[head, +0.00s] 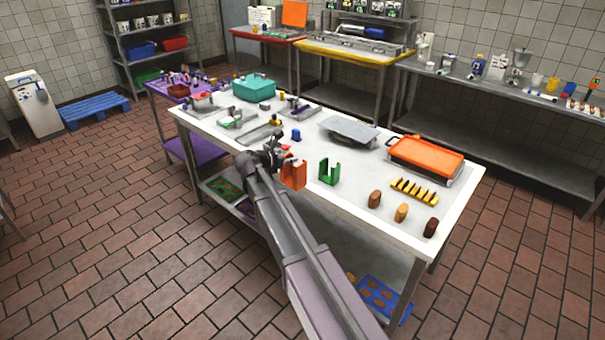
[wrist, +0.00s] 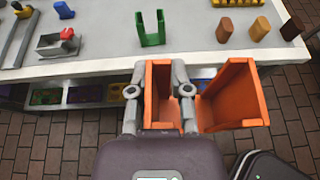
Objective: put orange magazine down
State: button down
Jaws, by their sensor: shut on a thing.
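The orange magazine (head: 294,175) is an open-sided holder with upright walls. My gripper (head: 272,160) is shut on it near the front edge of the white table. In the wrist view my gripper (wrist: 159,95) has one finger on each side of the magazine's left part, and the magazine's right part (wrist: 233,97) stands out beyond the right finger. There the magazine shows in front of the table edge, with floor and lower shelf behind it. Its underside is hidden.
The white table (head: 345,205) holds a green U-shaped magazine (head: 329,173) just right of the orange one. Brown and tan pieces (head: 401,213), a yellow rack (head: 414,191) and an orange tray (head: 426,155) are farther right. A small blue piece (head: 296,135) lies behind.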

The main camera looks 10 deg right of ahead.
jog(key=shift+s, duration=0.3)
jog(key=shift+d, duration=0.1)
